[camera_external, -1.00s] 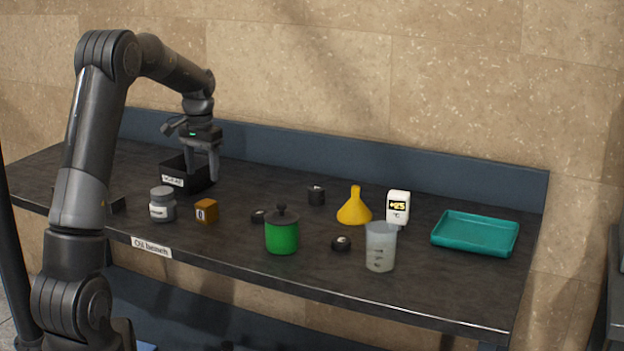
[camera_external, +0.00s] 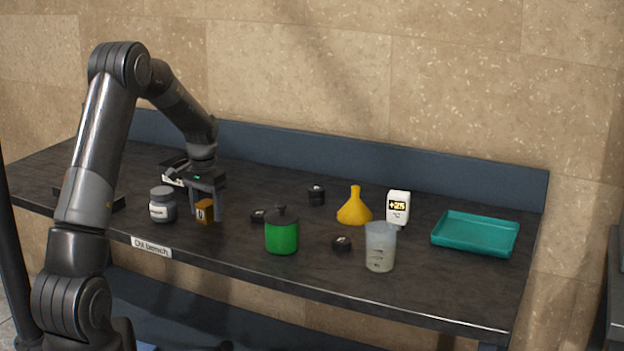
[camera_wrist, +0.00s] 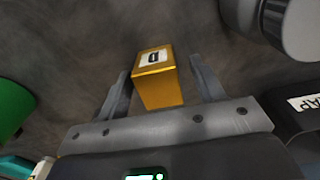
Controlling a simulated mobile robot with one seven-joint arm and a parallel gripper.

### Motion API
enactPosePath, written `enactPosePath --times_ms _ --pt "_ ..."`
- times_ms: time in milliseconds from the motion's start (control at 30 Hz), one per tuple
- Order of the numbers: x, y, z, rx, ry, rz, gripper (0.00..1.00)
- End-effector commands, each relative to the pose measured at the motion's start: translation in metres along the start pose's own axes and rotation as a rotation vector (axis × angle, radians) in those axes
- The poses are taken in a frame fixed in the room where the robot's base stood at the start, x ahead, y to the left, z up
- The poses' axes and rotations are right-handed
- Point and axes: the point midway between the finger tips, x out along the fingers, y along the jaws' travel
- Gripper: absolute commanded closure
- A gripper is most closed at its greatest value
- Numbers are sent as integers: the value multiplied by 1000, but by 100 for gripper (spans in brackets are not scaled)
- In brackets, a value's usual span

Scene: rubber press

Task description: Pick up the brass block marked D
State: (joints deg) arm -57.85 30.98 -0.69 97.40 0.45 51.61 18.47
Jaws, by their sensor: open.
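The brass block marked D (camera_external: 204,213) stands on the dark bench near its front left part. In the wrist view the block (camera_wrist: 158,88) shows its white label with a black letter D, between the two fingers. My gripper (camera_external: 209,214) is pointing down with its open fingers on either side of the block. In the wrist view the gripper (camera_wrist: 163,85) has a visible gap between each finger and the block. The fingers partly hide the block in the external view.
A grey jar (camera_external: 162,206) stands close on the left of the block. A black box (camera_external: 175,168) is behind my gripper. A green lidded pot (camera_external: 282,236), small black weights (camera_external: 341,243), a yellow funnel (camera_external: 355,208), a beaker (camera_external: 380,248) and a teal tray (camera_external: 475,234) are to the right.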

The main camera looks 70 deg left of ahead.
Motion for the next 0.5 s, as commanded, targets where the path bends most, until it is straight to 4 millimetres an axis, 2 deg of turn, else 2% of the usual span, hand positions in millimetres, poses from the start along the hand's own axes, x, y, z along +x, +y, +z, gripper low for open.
enactPosePath --times_ms 200,500 --pt "0 0 0 0 0 0 40" --pt "0 0 0 0 0 0 64"
